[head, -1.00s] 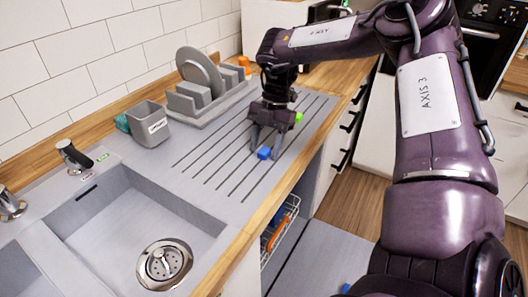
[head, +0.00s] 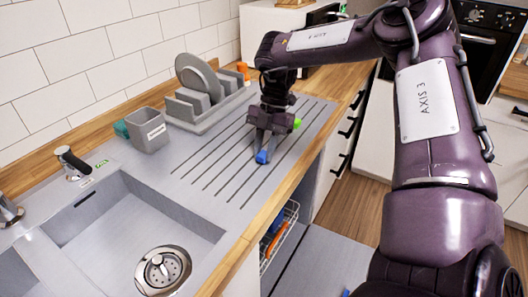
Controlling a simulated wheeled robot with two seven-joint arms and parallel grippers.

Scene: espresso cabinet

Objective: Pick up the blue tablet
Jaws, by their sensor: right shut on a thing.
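The blue tablet (head: 262,157) is a small blue block at the ribbed draining board, low between the fingertips of my right gripper (head: 265,152). The right gripper points down and is shut on the tablet, its fingers hiding part of it. I cannot tell whether the tablet still touches the board. A green thing (head: 297,124) shows just behind the gripper, partly hidden. My left gripper is not in view.
A grey dish rack (head: 205,105) with plates and a grey caddy (head: 148,130) stand along the wall. The sink (head: 130,225) is at the left. A wire basket (head: 279,238) sticks out below the counter edge. The ribbed board (head: 225,170) left of the gripper is clear.

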